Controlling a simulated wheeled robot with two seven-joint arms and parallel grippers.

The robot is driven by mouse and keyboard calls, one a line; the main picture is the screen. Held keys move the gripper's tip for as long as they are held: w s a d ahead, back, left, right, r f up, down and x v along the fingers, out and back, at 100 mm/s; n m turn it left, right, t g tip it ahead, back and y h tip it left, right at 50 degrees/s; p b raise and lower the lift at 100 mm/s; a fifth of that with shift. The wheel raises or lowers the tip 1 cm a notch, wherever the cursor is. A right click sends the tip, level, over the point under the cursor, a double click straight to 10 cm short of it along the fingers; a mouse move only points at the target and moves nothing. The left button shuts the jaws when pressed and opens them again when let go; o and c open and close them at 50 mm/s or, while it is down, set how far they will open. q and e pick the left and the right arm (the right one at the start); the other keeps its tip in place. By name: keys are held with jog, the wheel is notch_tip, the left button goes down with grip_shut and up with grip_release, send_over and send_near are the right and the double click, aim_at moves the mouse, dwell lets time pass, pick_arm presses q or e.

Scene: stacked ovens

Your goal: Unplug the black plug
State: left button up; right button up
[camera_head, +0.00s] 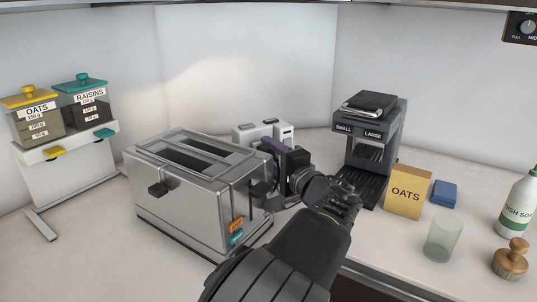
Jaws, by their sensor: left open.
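My left gripper (275,170) is open, at the right end of the silver toaster (185,195), with its arm coming up from the bottom of the view. Its fingers point left, close to the toaster's end; I cannot tell whether they touch it. Two white box-shaped units (262,132), possibly sockets, stand just behind the gripper near the back wall. I cannot make out the black plug; the gripper and toaster hide part of the area around these units. My right gripper is not in view.
A black dispenser (368,135) marked SMALL and LARGE stands right of the gripper. An oats box (407,192), a blue block (444,194), a glass (442,238), a soap bottle (517,205) and a brush (510,259) are further right. An oats and raisins dispenser (65,165) stands left.

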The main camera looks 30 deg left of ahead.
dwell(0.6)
pick_arm(q)
jog(key=shift+c, duration=0.3)
grip_shut()
dwell(0.5)
jog(key=shift+d, duration=0.2)
jog(key=shift+s+d+f, duration=0.1)
jog(key=shift+d, duration=0.05)
jog(key=shift+v, duration=2.65)
